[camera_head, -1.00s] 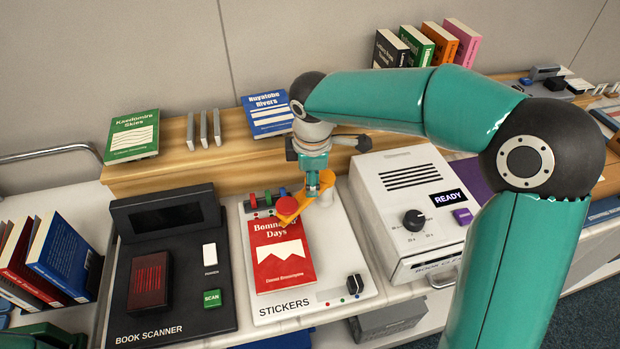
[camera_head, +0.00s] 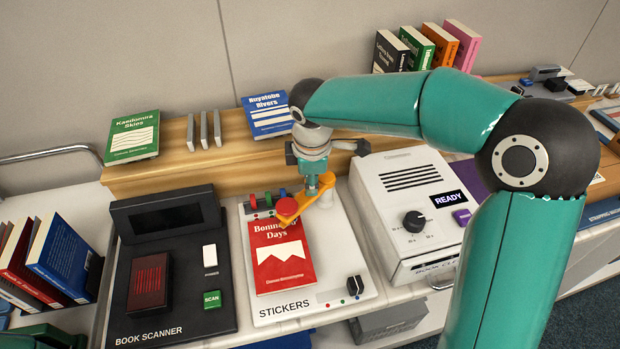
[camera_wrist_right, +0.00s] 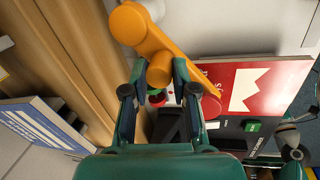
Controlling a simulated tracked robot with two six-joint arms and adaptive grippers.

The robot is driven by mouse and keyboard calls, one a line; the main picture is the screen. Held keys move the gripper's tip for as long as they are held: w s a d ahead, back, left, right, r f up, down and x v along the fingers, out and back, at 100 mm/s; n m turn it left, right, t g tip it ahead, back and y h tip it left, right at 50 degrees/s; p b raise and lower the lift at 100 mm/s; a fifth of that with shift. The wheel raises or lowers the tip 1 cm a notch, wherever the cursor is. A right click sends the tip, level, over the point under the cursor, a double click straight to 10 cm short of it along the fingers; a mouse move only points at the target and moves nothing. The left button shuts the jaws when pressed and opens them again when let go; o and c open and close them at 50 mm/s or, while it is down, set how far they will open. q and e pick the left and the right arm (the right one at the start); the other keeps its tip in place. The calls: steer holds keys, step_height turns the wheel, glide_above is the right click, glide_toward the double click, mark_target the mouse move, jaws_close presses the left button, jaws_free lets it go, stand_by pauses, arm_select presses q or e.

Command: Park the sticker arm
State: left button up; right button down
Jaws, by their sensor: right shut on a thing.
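The orange sticker arm (camera_head: 312,206) with a red round head (camera_head: 287,207) is on the white sticker station (camera_head: 347,262). Its head is over the top edge of a red book (camera_head: 285,262) lying on the station. My right gripper (camera_head: 327,182) is shut on the orange arm's upright peg. In the right wrist view, the fingers (camera_wrist_right: 159,88) are either side of the orange peg (camera_wrist_right: 160,73). Dark green parts of my left arm show at the lower left of the head view; its fingertips cannot be made out.
A black book scanner (camera_head: 170,265) stands left of the station and a white machine reading READY (camera_head: 410,205) stands right. Behind is a wooden ledge (camera_head: 170,170) with a green book (camera_head: 132,135) and a blue book (camera_head: 267,115). Several books (camera_head: 50,260) stand at far left.

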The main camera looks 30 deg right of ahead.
steer(key=shift+r, duration=0.1)
steer(key=shift+s+d+r+n+y+p, duration=0.1)
steer(key=shift+s+d+n+y+p, duration=0.5)
steer(key=shift+n, duration=1.2)
steer(key=shift+s+d+f+n+y+p, duration=0.15)
steer(key=shift+s+d+n+p, duration=0.2)
steer(key=shift+d+n+p, duration=1)
steer(key=shift+s+d+r+n+y+p, duration=0.15)
steer(key=shift+s+n+y+p, duration=0.3)
steer(key=shift+n, duration=1.8)
steer(key=c, duration=1)
jaws_free()
steer(key=shift+s, duration=0.1)
steer(key=shift+o, duration=0.4)
